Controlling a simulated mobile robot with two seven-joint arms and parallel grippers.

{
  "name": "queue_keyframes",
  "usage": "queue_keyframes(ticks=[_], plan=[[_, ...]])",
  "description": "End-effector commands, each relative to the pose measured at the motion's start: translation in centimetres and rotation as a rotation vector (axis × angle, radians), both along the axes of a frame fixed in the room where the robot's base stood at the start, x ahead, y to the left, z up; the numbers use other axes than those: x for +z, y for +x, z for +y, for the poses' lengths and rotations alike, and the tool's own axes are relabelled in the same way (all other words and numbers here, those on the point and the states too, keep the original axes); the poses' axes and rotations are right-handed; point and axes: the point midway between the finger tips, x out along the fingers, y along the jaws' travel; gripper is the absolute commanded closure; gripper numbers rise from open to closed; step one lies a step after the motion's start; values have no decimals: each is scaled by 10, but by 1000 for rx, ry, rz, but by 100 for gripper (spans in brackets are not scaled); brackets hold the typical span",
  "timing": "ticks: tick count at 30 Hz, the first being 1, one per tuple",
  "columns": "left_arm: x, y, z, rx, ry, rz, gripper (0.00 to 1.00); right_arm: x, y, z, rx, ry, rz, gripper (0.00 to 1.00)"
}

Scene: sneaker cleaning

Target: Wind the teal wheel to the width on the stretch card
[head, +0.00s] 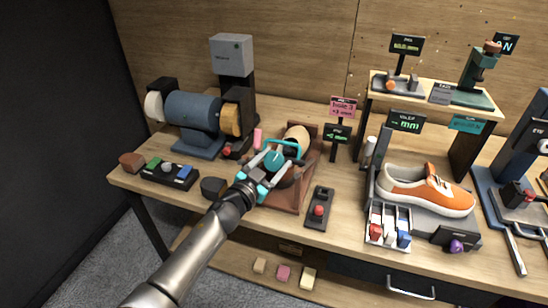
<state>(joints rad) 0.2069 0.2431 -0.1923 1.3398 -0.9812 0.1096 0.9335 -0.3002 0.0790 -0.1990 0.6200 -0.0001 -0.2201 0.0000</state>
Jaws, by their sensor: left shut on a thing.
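The teal wheel (273,160) is at the near end of a brown shoe-stretcher stand (311,165) in the middle of the bench. My left gripper (270,167) reaches it from the front left and is shut on it, its fingers on either side. The fingers hide part of the wheel. A tan last (297,137) lies at the back of the stand. The pink stretch card (343,104) stands behind on a post; its small print seems to include "+3 mm". A dark display (337,134) with green characters sits below it, too small to read. My right gripper is not in view.
A small panel with a red button (319,209) lies right of the stand. A grinder (194,112) stands to the left. Several blocks lie on the lower shelf.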

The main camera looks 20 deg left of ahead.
Motion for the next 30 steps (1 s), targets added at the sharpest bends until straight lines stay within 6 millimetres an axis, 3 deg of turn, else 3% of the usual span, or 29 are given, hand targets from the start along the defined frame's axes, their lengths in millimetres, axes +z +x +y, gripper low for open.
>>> queue_keyframes(ticks=[10, 25, 26, 30], plan=[[1, 0, 0, -79, 126, -3, 89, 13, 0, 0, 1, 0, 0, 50], [-1, 0, 1, -89, 146, -4, 89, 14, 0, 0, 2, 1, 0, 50], [-1, 0, 0, -89, 146, -4, 32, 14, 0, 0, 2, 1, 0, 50], [-1, 0, 0, -89, 145, -3, 16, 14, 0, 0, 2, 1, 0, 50]])
